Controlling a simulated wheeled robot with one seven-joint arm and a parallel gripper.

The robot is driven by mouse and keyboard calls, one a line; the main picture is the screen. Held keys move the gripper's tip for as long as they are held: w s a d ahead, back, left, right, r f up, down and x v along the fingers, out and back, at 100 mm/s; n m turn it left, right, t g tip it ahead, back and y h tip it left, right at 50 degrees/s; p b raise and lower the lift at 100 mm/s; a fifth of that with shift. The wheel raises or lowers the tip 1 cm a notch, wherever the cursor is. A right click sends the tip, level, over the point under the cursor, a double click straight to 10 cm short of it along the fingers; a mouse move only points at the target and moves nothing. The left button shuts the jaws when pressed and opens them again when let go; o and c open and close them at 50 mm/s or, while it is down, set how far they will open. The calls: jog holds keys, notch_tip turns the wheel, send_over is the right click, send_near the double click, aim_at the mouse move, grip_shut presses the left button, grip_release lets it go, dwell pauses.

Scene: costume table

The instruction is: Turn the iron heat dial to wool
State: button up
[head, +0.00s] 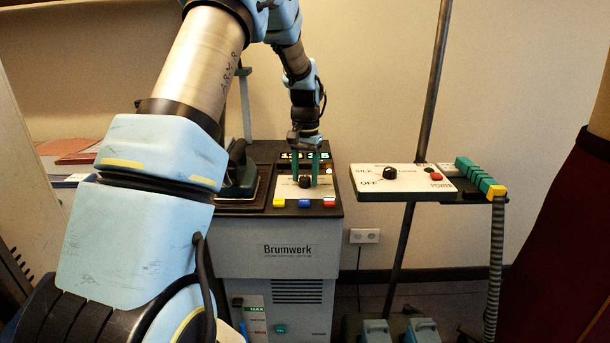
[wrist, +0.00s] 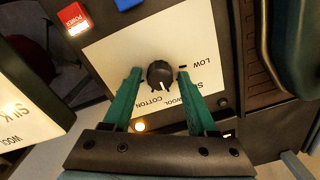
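The iron heat dial (head: 305,181) is a round black knob on a white plate on top of the Brumwerk station. In the wrist view the dial (wrist: 160,75) shows a white pointer mark directed down toward the plate's lettering, near the gap between COTTON and WOOL. LOW is readable at the right, and another label is partly hidden by a finger. My gripper (head: 306,174) points down over the plate. Its two green fingers, seen in the wrist view (wrist: 160,73), are open on either side of the dial, with visible gaps to the knob.
An iron (head: 240,172) stands left of the plate. Yellow (head: 279,203), blue (head: 304,204) and red (head: 329,202) buttons line the front edge. A second panel (head: 370,188) with its own black dial (head: 390,173) is to the right, on a pole. A lit display (head: 303,155) is behind.

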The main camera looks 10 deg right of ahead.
aim_at(305, 178)
jog(key=shift+o, duration=0.5)
notch_tip(305, 178, up, 11)
jog(key=b, duration=0.1)
jog(key=shift+b, duration=0.3)
jog(key=shift+f, duration=0.1)
